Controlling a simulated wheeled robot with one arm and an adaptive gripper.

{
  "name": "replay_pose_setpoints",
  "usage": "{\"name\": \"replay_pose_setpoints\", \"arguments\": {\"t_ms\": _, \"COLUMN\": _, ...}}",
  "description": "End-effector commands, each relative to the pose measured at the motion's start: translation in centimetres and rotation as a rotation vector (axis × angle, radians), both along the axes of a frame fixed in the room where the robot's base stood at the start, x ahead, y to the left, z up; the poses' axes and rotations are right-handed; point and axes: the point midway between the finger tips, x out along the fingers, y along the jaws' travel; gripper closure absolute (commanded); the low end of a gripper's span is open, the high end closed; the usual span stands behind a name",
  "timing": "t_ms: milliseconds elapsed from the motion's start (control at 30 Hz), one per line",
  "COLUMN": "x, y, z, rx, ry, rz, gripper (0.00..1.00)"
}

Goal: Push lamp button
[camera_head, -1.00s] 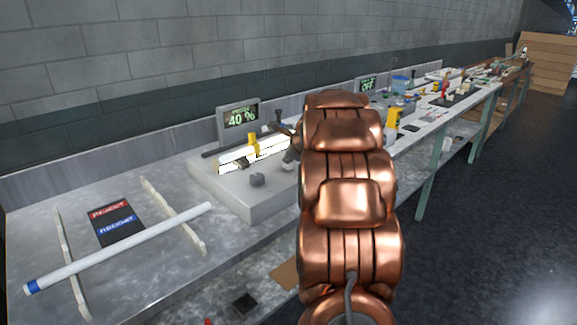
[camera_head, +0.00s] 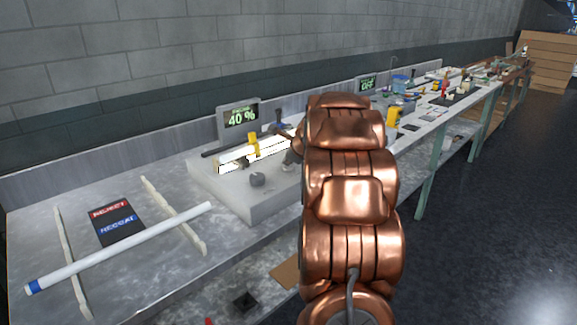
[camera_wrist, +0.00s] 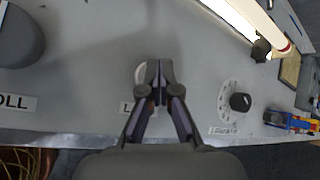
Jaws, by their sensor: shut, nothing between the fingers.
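In the wrist view, my gripper (camera_wrist: 158,75) is shut and empty, pointing down at the grey panel. A round pale button (camera_wrist: 140,73) shows at the left of the fingertips, partly hidden by them. The label (camera_wrist: 127,107) below it starts with "L"; the rest is covered. I cannot tell whether the fingertips touch the button or hover above it. In the head view, the grey station (camera_head: 230,190) stands on the bench, and my copper arm hides its right part and the button.
A dark knob (camera_wrist: 18,38) is at the upper left, and a small black dial (camera_wrist: 240,102) is right of my gripper. A bright tube (camera_wrist: 250,18) lies beyond. A screen (camera_head: 241,117) reads 40 %. A white tube (camera_head: 120,247) rests on the bench at left.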

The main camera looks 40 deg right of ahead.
Motion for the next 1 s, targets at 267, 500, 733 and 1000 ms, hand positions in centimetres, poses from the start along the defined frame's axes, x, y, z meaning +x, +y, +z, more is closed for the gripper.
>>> {"name": "replay_pose_setpoints", "arguments": {"t_ms": 267, "x": 0.0, "y": 0.0, "z": -0.1, "rx": 0.001, "ry": 0.001, "rz": 0.001, "gripper": 1.00}}
{"name": "replay_pose_setpoints", "arguments": {"t_ms": 500, "x": 0.0, "y": 0.0, "z": 0.6, "rx": 0.001, "ry": 0.001, "rz": 0.001, "gripper": 1.00}}
{"name": "replay_pose_setpoints", "arguments": {"t_ms": 733, "x": 0.0, "y": 0.0, "z": 1.4, "rx": 0.000, "ry": 0.001, "rz": -0.001, "gripper": 1.00}}
{"name": "replay_pose_setpoints", "arguments": {"t_ms": 1000, "x": 0.0, "y": 0.0, "z": 1.3, "rx": 0.000, "ry": 0.001, "rz": -0.001, "gripper": 1.00}}
